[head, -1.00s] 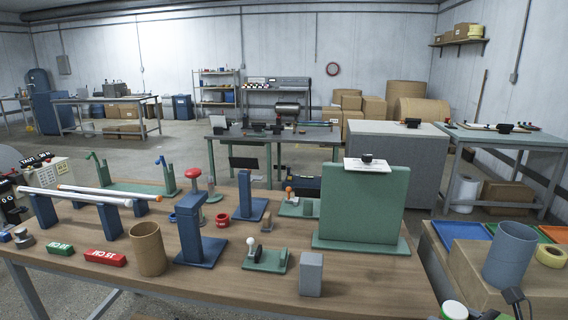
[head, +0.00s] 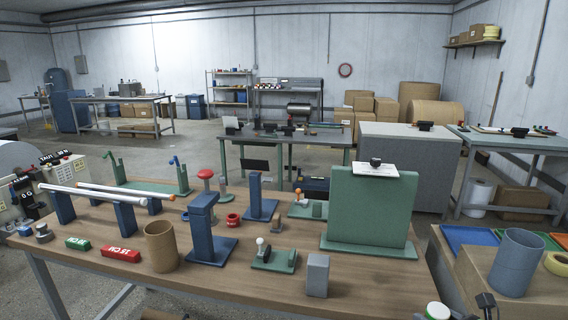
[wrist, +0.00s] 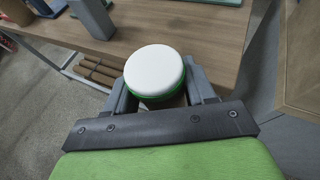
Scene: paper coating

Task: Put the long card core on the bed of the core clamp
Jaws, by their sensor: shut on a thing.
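My gripper (wrist: 160,92) is shut on an upright round thing that I take for the long card core (wrist: 154,72). It has a white top and a green rim, and a little brown side shows below. Its top also shows at the bottom edge of the head view (head: 438,311), by the bench's front right corner; its lower part is hidden. On the bench are two small green-based devices with levers, one with a white knob (head: 272,258) and one with an orange knob (head: 305,208). I cannot tell which is the core clamp.
The wooden bench (head: 130,225) holds a brown open tube (head: 161,246), a blue post (head: 202,228), a grey block (head: 317,276) and a tall green panel (head: 368,210). A blue-grey cylinder (head: 516,262) stands at right on a box. Brown rolls (wrist: 98,72) lie beneath the bench.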

